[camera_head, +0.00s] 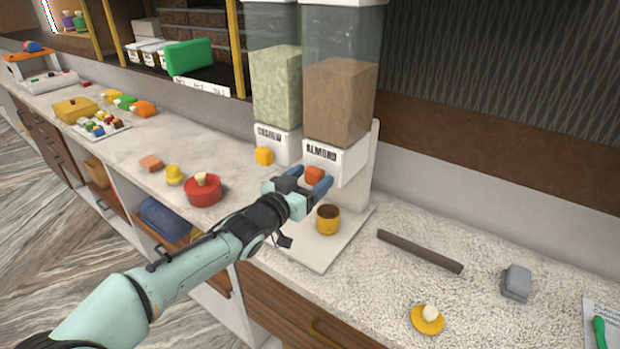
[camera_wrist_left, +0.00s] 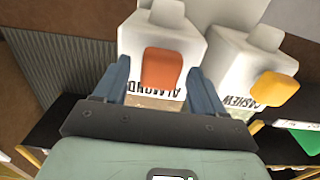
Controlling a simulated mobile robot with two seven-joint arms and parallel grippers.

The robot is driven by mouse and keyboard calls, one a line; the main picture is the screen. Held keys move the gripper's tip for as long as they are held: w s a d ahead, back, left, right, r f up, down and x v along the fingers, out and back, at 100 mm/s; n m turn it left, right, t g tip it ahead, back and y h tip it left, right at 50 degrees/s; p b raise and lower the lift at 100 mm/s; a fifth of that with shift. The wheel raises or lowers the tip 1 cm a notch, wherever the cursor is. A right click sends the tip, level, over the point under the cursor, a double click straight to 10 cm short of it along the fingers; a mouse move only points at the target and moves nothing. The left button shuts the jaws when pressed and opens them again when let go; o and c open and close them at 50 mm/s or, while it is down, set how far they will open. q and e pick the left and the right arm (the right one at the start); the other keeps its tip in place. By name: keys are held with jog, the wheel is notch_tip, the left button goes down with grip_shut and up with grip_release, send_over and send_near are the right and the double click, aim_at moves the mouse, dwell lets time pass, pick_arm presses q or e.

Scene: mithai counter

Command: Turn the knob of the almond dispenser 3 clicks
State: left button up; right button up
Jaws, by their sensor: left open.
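The almond dispenser (camera_head: 338,105) has a clear bin of brown contents and a white base with an ALMOND label. Its orange-red knob (camera_head: 314,174) is on the front of the base. My left gripper (camera_head: 319,184) is open at the knob, with one finger on each side. In the left wrist view the knob (camera_wrist_left: 161,68) lies between the two open fingers (camera_wrist_left: 162,85), with gaps on both sides. A yellow cup (camera_head: 328,219) with a dark inside stands on the white stand below the knob. My right gripper is not in view.
The cashew dispenser (camera_head: 276,90) with its yellow knob (camera_head: 264,156) stands close on the left. A red pot (camera_head: 203,190) is left of my arm. A dark bar (camera_head: 420,251), grey block (camera_head: 516,283) and yellow lid (camera_head: 427,318) lie on the right counter.

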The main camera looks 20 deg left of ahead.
pick_arm(q)
jog(key=shift+w, duration=0.1)
jog(key=c, duration=1.1)
jog(key=shift+o, duration=0.2)
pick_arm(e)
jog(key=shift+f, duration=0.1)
pick_arm(q)
jog(key=m+b, duration=0.2)
jog(key=m, duration=0.2)
jog(key=m+b, duration=0.2)
jog(key=m, duration=0.3)
jog(key=shift+d+f, duration=0.1)
jog(key=shift+d, duration=0.05)
jog(key=m+b, duration=0.1)
jog(key=m, duration=0.4)
jog(key=shift+b, duration=0.35)
jog(key=shift+m+b, duration=0.5)
jog(key=shift+m, duration=1.3)
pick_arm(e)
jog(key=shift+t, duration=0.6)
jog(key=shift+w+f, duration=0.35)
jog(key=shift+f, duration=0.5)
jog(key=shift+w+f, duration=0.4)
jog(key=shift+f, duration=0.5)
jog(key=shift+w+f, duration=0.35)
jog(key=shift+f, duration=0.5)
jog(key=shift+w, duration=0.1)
